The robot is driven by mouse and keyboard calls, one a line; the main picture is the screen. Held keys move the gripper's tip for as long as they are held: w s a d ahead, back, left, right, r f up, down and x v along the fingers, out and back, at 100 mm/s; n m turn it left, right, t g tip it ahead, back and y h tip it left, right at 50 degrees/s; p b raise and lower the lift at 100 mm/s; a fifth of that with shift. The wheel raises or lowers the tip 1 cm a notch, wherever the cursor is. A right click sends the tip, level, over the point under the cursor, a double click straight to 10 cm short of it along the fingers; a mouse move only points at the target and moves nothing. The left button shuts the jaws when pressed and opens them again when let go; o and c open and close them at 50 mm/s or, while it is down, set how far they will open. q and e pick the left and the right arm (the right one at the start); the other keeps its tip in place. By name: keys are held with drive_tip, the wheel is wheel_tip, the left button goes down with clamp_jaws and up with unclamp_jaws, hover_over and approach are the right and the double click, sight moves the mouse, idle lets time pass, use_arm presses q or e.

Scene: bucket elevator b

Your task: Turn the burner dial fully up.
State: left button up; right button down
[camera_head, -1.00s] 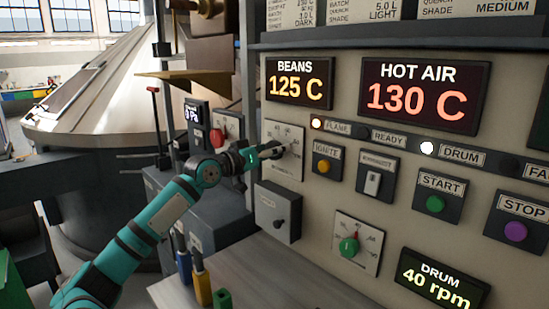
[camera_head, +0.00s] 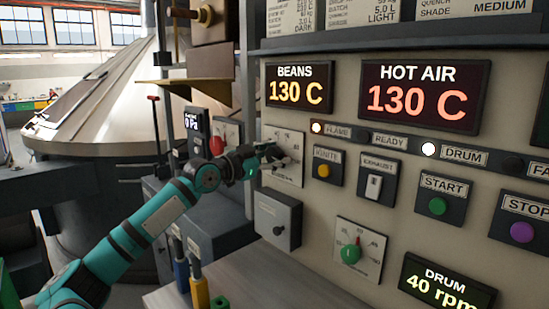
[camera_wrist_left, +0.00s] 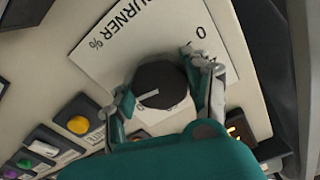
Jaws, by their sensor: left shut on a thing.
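The burner dial (camera_wrist_left: 160,88) is a round black knob with a white pointer line. It stands on a pale plate (camera_wrist_left: 105,48) marked "BURNER %", with a "0" at the upper right in the left wrist view. The pointer line points toward the left finger there, away from the "0". My left gripper (camera_wrist_left: 163,92) has one finger on each side of the knob and is shut on it. In the head view, my left gripper (camera_head: 270,158) is at the burner plate (camera_head: 284,175) and hides most of the dial. My right gripper is out of view.
Right of the burner plate are the ignite button (camera_head: 323,171) and exhaust switch (camera_head: 375,186). A small grey box (camera_head: 278,225) with a knob projects below it. A green dial (camera_head: 351,252) is lower right. The beans display (camera_head: 297,87) reads 130 C.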

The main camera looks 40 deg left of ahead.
use_arm(q)
drive_tip(key=shift+f, duration=0.3)
drive_tip(key=o, duration=1.2)
drive_tip(key=shift+r, duration=0.2)
drive_tip(key=shift+s, duration=0.15)
drive_tip(key=shift+s+a+f, duration=0.15)
drive_tip(key=shift+s+a, duration=0.1)
drive_tip(key=shift+s, duration=0.6)
drive_tip(key=shift+s+a, duration=0.15)
drive_tip(key=shift+s, duration=2.4)
drive_tip(key=shift+s+a, duration=0.15)
drive_tip(key=shift+s, duration=2.35)
